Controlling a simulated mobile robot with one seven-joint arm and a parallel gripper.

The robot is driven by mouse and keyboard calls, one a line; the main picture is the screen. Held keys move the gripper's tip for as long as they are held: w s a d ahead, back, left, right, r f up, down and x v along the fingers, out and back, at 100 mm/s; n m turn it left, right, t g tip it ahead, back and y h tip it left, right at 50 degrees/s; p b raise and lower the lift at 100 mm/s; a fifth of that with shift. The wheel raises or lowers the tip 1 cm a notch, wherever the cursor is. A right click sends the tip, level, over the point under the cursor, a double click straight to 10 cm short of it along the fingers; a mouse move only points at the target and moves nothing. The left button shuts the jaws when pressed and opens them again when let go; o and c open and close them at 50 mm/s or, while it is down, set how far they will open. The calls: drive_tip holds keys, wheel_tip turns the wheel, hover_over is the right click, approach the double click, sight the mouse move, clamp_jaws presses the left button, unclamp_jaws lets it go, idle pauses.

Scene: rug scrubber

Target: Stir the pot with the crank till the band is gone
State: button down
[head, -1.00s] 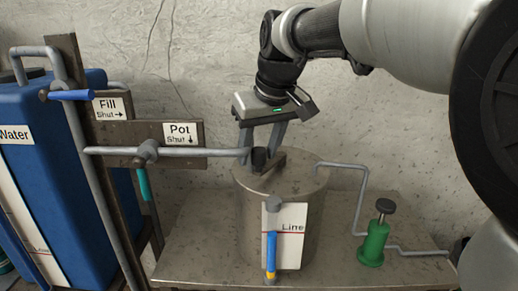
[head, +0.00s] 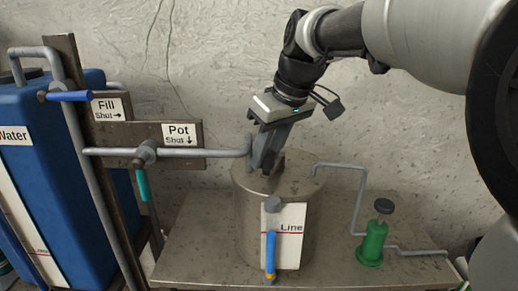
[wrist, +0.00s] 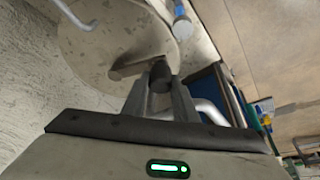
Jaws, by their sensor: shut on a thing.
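The metal pot (head: 308,200) stands on the bench with a round lid. The crank (head: 278,161) is on its lid; its arm (wrist: 130,64) and dark knob (wrist: 161,74) show in the wrist view. My gripper (head: 260,166) is shut on the crank's knob, with its fingers on either side in the wrist view (wrist: 161,88). In the head view the fingers mostly hide the knob. On the pot's front is an upright gauge tube with blue (head: 270,252) and a small yellow band (head: 269,276) at its bottom, beside a card marked Line (head: 291,240).
A grey pipe (head: 205,153) reaches the pot's left side, close to my fingers. A green valve (head: 373,243) is at right.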

drive_tip(key=n, duration=0.1)
drive_tip(key=d+n, duration=0.1)
drive_tip(key=d+y, duration=0.1)
drive_tip(key=shift+s+d+r+n+g, duration=0.1)
drive_tip(key=shift+s+d+n+g, duration=0.2)
drive_tip(key=shift+n, duration=0.1)
drive_tip(key=d+n+g+p, duration=0.1)
drive_tip(key=d+n, duration=0.1)
drive_tip(key=shift+n, duration=0.4)
drive_tip(key=d+n+p, duration=0.1)
drive_tip(key=d+n+g, duration=0.1)
drive_tip(key=d+n, duration=0.1)
drive_tip(key=shift+w+y+p, duration=0.35)
drive_tip(key=shift+w+y, duration=0.05)
drive_tip(key=shift+w+d, duration=0.25)
drive_tip(key=shift+d, duration=0.2)
drive_tip(key=c, duration=1.4)
unclamp_jaws()
